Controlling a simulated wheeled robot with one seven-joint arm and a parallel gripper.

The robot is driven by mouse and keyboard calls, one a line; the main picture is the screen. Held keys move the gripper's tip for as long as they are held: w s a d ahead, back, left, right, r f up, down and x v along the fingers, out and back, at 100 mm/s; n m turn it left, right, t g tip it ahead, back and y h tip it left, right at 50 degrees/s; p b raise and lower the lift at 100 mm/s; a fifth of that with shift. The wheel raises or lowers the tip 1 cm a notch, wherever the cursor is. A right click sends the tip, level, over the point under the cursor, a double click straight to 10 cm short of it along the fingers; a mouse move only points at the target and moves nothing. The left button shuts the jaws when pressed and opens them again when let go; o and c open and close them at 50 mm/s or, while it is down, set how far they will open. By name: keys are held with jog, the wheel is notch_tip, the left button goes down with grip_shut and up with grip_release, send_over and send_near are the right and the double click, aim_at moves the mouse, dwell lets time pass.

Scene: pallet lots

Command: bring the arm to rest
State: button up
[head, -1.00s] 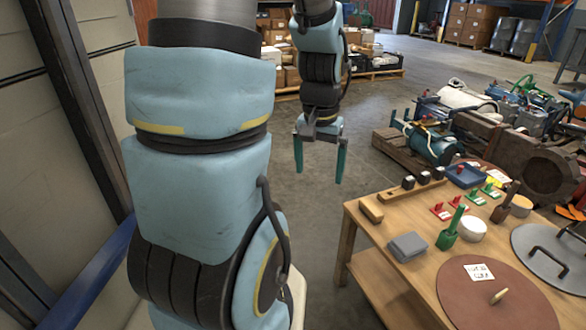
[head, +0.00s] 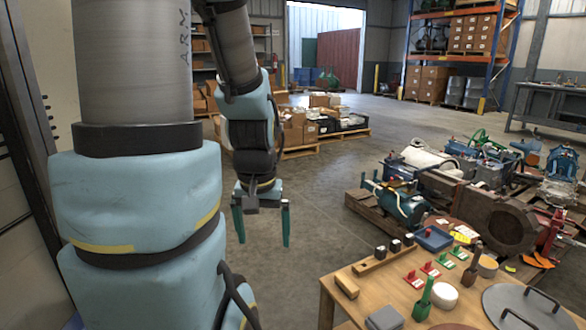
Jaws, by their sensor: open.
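My gripper (head: 262,226) hangs pointing down at the end of my blue arm, in the middle left of the head view. Its two green fingers are spread apart with nothing between them. It is over open concrete floor, to the left of the wooden table (head: 336,287) and clear of it. My upper arm fills the left side of the view and hides what is behind it.
Boxes on pallets (head: 300,135) stand farther back. The floor between is free.

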notch_tip(320, 180, up, 18)
jog(key=p, duration=1.6)
jog(key=shift+r, duration=0.25)
